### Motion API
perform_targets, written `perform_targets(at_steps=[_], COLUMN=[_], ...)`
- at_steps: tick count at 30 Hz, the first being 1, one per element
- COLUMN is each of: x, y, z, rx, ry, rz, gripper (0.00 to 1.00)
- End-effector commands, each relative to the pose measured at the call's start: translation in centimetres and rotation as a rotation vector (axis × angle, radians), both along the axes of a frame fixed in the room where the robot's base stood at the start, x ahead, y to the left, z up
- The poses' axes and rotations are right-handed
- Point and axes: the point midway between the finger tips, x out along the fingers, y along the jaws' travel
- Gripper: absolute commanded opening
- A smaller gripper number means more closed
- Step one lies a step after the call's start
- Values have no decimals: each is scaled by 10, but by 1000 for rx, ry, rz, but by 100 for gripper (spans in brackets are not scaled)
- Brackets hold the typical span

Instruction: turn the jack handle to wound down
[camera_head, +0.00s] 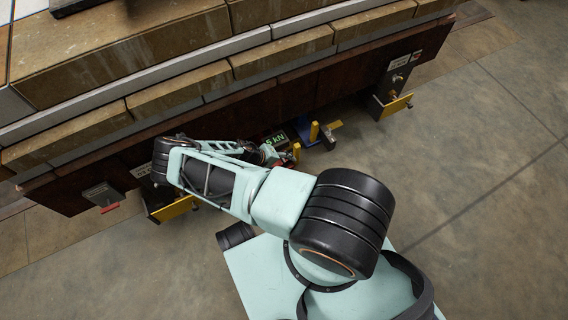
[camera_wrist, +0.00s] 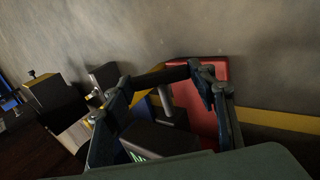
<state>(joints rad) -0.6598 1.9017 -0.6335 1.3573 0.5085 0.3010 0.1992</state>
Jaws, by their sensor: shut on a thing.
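In the wrist view my gripper (camera_wrist: 161,77) has its two dark fingers on either side of a short black bar, which seems to be the jack handle (camera_wrist: 163,76). The fingers are shut on it. A silver rod (camera_wrist: 167,104) stands just below the bar, in front of a red block (camera_wrist: 208,110). A dark box with a green-lit display (camera_wrist: 136,157) sits low between the fingers. In the head view the display (camera_head: 275,138) reads what looks like "5 kN". My gripper (camera_head: 264,153) is beside it, low under the beam; my arm hides most of the jack and handle.
A long rusty beam (camera_head: 330,83) carrying tan slabs (camera_head: 285,53) overhangs the jack. Concrete floor (camera_head: 480,190) at right is clear.

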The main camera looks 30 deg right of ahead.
Motion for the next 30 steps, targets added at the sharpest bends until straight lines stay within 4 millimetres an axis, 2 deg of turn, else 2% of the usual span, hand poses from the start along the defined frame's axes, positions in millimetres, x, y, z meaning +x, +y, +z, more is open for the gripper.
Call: perform_targets(at_steps=[15, 30], x=[-3, -4], y=[1, 1], z=[-3, -3], rx=[-182, -203], ry=[-1, -1], rz=[-2, -5], gripper=[28, 28])
